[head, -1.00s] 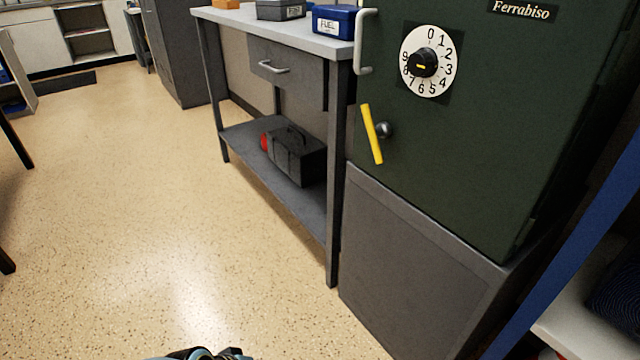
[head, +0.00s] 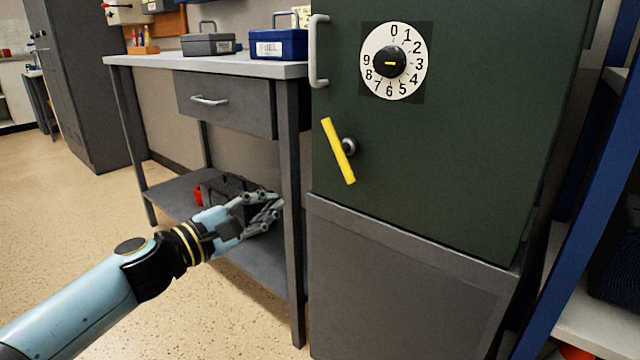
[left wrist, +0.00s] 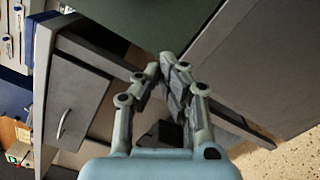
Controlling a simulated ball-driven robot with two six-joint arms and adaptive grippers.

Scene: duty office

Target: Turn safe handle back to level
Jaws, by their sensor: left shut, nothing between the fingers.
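The safe (head: 450,130) is a dark green box on a grey stand, with a white number dial (head: 394,61) on its door. Its yellow handle (head: 338,151) sits on a round hub below the dial. The handle is steeply tilted, top end to the left and bottom end to the right. My left gripper (head: 278,207) is in front of the bench's lower shelf, left of and below the handle, apart from it. Its fingers are shut and empty. In the left wrist view the fingers (left wrist: 170,68) point toward the safe's green underside edge. My right gripper is not in view.
A grey bench (head: 215,62) with a drawer stands left of the safe, its leg close to my gripper. A blue fuel box (head: 278,44) and a grey box (head: 209,44) are on it. A blue rack (head: 570,230) stands at right. The left floor is open.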

